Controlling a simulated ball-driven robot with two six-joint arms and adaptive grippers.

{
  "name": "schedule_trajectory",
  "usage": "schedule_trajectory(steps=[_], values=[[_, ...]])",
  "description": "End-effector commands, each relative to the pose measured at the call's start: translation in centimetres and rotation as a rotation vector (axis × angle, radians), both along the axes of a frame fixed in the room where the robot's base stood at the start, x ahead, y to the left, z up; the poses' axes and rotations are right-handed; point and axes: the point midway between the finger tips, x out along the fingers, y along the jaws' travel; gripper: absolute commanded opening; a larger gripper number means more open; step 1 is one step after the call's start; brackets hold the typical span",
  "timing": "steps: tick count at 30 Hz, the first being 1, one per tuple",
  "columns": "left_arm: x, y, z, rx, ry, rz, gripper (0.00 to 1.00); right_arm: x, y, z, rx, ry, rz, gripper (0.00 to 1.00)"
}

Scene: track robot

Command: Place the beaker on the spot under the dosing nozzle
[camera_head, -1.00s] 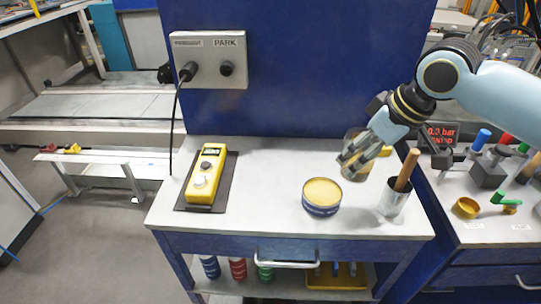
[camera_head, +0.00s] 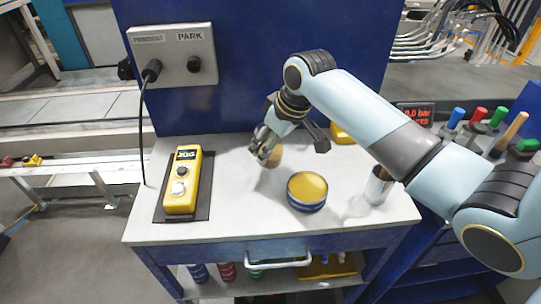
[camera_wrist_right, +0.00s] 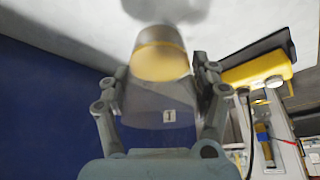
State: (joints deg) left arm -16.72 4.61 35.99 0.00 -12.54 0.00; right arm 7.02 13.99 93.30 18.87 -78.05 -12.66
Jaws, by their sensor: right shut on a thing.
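My right gripper (camera_head: 262,158) reaches over the white bench from the right and is shut on the beaker (camera_head: 276,156), left of and behind the round tin. My left gripper is not in view.
A blue tin with a yellow top (camera_head: 307,187) stands in front of the beaker. A yellow device (camera_head: 183,182) lies on a dark mat at left. A metal cup (camera_head: 377,188) stands at right, partly behind my arm. A blue panel (camera_head: 250,80) rises behind the bench.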

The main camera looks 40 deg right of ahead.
Motion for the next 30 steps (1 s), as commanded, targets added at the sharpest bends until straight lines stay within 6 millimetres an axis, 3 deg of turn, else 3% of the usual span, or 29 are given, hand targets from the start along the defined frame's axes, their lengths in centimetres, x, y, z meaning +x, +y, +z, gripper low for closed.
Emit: schedule_trajectory(steps=[9,20,21,27,30], values=[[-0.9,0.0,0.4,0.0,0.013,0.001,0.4,0.0,0.0,-3.8,-0.001,0.0,0.0,0.21],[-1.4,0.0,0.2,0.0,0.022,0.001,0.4,0.0,0.0,-4.2,-0.001,0.0,0.0,0.21],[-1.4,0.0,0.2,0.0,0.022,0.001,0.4,0.0,0.0,-4.2,-0.001,0.0,0.0,0.66],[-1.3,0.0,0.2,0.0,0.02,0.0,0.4,0.0,0.0,-4.2,-0.001,0.0,0.0,0.91],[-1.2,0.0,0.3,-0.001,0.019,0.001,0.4,0.0,0.0,-4.2,-0.001,0.0,0.0,0.91]])
